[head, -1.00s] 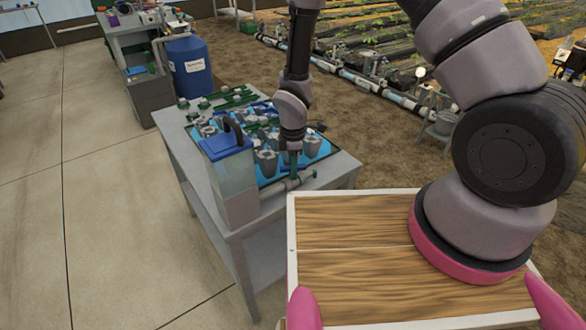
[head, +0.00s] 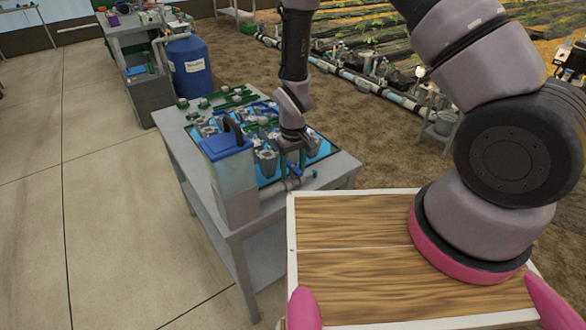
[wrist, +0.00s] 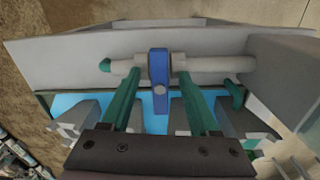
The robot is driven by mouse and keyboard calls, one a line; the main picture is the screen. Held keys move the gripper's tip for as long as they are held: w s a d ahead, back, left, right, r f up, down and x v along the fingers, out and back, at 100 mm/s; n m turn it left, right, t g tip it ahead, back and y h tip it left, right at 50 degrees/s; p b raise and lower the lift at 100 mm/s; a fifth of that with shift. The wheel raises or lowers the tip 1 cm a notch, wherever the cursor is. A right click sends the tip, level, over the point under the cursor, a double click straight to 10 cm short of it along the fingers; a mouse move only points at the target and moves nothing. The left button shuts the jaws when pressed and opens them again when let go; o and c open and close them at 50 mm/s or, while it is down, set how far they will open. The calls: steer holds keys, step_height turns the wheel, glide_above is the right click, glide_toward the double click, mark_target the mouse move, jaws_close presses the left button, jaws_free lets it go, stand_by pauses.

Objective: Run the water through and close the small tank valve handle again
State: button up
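The small tank (head: 236,185) is a translucent box with a blue lid, at the front left of the grey table. A grey pipe (wrist: 215,63) runs from its side, with green ends. The blue valve handle (wrist: 160,85) lies crosswise to the pipe in the wrist view; it shows small in the head view (head: 294,170). My gripper (head: 292,160) is over the valve, with its green fingers spread. In the wrist view my gripper (wrist: 157,74) has one finger on each side of the handle, with gaps between. No water flow can be made out.
A blue tray (head: 325,149) with grey cups and green parts fills the tabletop beside the tank. A blue barrel (head: 188,68) and another bench stand farther back. The concrete floor (head: 110,220) at left is clear.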

step_height(320, 180, up, 10)
stand_by(0.6)
steer(key=shift+r, duration=0.1)
